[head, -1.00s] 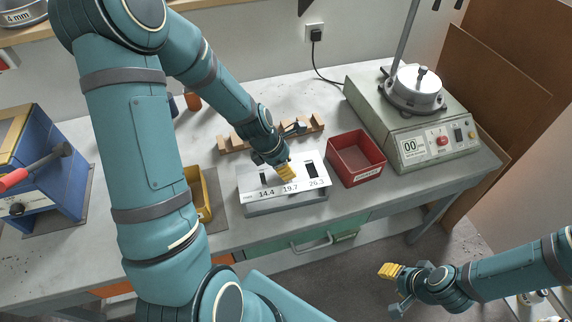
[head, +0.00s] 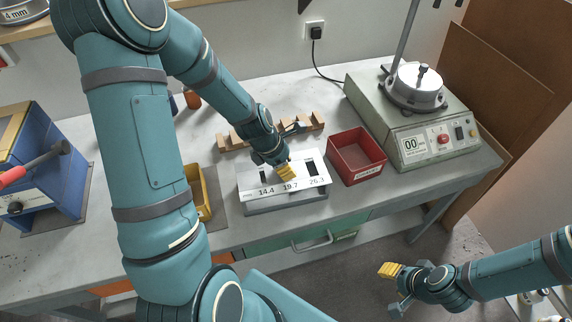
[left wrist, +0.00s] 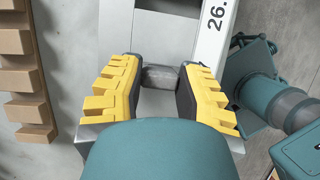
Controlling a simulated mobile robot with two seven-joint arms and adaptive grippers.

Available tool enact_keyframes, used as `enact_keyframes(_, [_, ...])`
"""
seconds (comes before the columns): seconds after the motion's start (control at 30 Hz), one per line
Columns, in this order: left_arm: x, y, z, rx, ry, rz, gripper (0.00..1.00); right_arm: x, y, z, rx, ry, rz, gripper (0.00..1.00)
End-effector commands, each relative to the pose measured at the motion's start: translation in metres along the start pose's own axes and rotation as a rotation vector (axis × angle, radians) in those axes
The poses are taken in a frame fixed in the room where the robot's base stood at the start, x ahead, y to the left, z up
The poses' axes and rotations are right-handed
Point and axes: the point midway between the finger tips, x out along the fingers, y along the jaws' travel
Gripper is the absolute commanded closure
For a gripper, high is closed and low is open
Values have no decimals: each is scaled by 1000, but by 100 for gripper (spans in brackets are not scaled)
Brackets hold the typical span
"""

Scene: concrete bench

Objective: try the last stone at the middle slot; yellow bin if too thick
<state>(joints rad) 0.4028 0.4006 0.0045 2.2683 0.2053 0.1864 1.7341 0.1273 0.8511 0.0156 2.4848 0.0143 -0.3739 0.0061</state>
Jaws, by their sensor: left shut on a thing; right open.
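The white-topped gauge (head: 246,184) stands on the bench with slots marked 14.4, 19.7 and 26.3; it also shows in the left wrist view (left wrist: 207,48). My left gripper (head: 286,173) points down at its middle slot, 19.7, and hides that slot. In the left wrist view my left gripper (left wrist: 160,82) is shut on a grey stone (left wrist: 160,76). I cannot tell whether the stone is in the slot or on top of it. The yellow bin (head: 203,190) is left of the gauge, partly behind my left arm. My right gripper (head: 390,271) is open, off the bench's front.
A red bin (head: 357,158) stands right of the gauge. A notched wooden rack (head: 236,142) lies behind it; a small dark thing shows near its right part. A sieve shaker (head: 425,140) stands at the right, a blue machine (head: 45,165) at the left.

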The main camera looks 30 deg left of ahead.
Motion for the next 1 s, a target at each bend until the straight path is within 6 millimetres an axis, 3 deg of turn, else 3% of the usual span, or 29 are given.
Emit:
enact_keyframes(0.3, [0,0,0,0,0,0,100,0,0,0,0,0,0,57])
enact_keyframes(0.33, [0,0,0,0,0,0,56,0,0,0,0,0,0,57])
enact_keyframes(0.4, [0,0,0,0,0,0,37,0,0,0,0,0,0,57])
enact_keyframes(0.77, [-3,0,0,1,0,1,37,0,0,0,0,0,0,57])
enact_keyframes(1.0, [-32,1,1,3,-2,5,37,0,0,0,0,0,0,57])
